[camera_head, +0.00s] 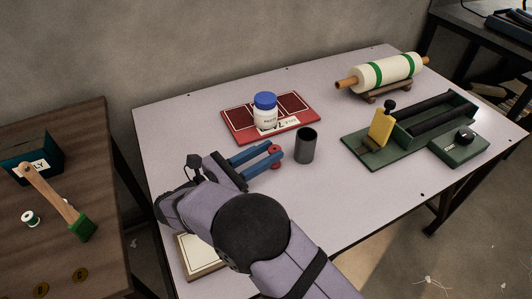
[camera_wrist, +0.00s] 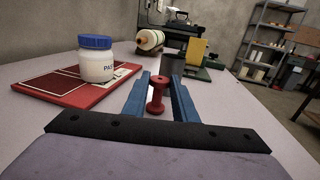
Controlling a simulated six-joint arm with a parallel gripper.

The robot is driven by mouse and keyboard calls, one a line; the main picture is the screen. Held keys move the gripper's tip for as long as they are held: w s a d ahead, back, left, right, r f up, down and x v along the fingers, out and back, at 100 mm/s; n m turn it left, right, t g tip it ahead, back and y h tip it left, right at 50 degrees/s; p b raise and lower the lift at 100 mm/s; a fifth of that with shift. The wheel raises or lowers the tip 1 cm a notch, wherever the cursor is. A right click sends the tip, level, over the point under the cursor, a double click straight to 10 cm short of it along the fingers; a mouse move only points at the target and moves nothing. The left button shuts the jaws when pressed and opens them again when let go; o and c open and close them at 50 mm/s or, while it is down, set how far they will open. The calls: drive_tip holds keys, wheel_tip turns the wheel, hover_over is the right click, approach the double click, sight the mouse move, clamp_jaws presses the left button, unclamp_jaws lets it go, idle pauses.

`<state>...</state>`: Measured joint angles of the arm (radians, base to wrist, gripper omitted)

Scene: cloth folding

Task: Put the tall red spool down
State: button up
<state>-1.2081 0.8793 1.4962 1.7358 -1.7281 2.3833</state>
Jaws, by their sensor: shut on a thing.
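The tall red spool (camera_head: 275,150) is upright between the two blue fingers of my gripper (camera_head: 268,156), which is shut on it. It also shows in the wrist view (camera_wrist: 157,96), between the fingertips. My gripper is low over the white table (camera_head: 345,190). Whether the spool's base touches the table I cannot tell. A dark grey cup (camera_head: 305,146) stands just right of the spool in the head view.
A red tray (camera_head: 228,124) with a blue-lidded white jar (camera_head: 265,113) lies behind my gripper. A green device with a yellow block (camera_head: 381,128) and a cloth roll (camera_head: 386,73) on a stand are to the right. The table's front right is clear.

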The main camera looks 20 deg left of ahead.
drive_tip(key=shift+f+b, duration=0.2)
drive_tip(key=shift+b, duration=0.1)
drive_tip(key=o, duration=1)
drive_tip(key=shift+r, duration=0.1)
drive_tip(key=shift+r+p, duration=0.2)
drive_tip(key=shift+p, duration=0.15)
drive_tip(key=shift+s+a+f, duration=0.1)
drive_tip(key=shift+s+a, duration=0.15)
drive_tip(key=shift+s, duration=0.05)
drive_tip(key=v, duration=0.4)
drive_tip(key=shift+s+a+b, duration=0.1)
drive_tip(key=shift+b, duration=0.25)
wheel_tip(320, 180, up, 7)
drive_tip(key=shift+r, duration=0.1)
